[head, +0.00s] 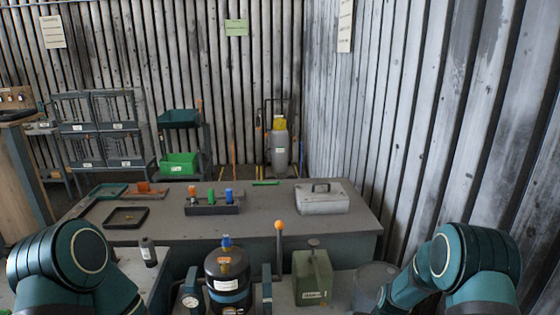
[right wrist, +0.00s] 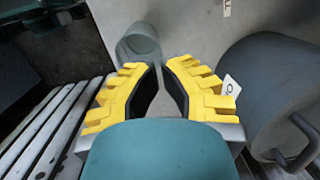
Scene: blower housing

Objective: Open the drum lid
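In the head view a grey round drum (head: 374,277) shows at the lower right, partly hidden behind my right arm. In the right wrist view a large grey drum-like body (right wrist: 272,85) fills the right side, with a dark looped handle (right wrist: 298,150) on its near face and a white tag beside it. I cannot tell for sure whether that face is the lid. My right gripper (right wrist: 160,70) has yellow fingers with black pads; a gap shows between them, with nothing in it. It is left of the drum-like body, apart from the handle. My left gripper is out of view.
A dark canister (head: 228,275) with a gauge and a green can (head: 312,275) stand left of the drum, with an orange-knobbed lever (head: 279,228) between them. Behind is a grey table (head: 260,210) with a white box (head: 322,198). A smaller grey cylinder (right wrist: 138,45) lies beyond my right fingers.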

